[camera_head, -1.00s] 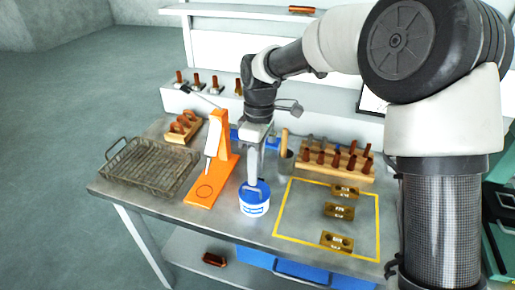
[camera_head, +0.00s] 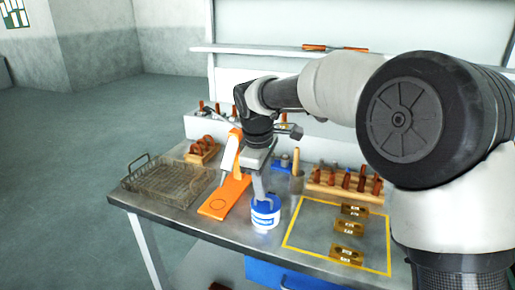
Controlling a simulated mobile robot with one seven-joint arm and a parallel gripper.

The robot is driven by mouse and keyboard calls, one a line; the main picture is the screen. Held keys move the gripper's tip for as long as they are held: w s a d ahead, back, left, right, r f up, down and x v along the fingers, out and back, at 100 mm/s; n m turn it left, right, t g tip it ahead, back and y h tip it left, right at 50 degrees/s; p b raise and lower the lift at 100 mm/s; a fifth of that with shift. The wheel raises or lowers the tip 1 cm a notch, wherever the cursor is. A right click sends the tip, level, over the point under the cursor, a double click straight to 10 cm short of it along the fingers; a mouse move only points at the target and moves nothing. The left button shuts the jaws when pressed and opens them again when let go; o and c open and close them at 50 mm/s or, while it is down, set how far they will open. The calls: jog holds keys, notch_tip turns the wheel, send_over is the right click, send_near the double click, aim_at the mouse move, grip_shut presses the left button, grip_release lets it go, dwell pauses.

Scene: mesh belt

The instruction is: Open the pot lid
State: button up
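The pot (camera_head: 265,217) is a small blue and white round container standing near the front edge of the metal workbench, just right of the orange stand. Its blue lid (camera_head: 264,204) is on top, partly hidden by my gripper. My gripper (camera_head: 261,196) points down from above, with its fingertips at the lid. The fingers are small and overlap the lid here, so I cannot tell whether they are shut on its handle.
An orange stand (camera_head: 224,197) is close on the left, with a wire basket (camera_head: 168,180) beyond it. A wooden rack (camera_head: 345,190) stands back right. Brass blocks (camera_head: 347,254) lie inside a yellow outline (camera_head: 300,249). Bare bench lies in front of the basket.

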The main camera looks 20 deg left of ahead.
jog(key=p+v, duration=0.2)
jog(key=v, duration=1.2)
jog(key=shift+w+r, duration=0.2)
jog(key=shift+r, duration=0.15)
jog(key=shift+d, duration=0.1)
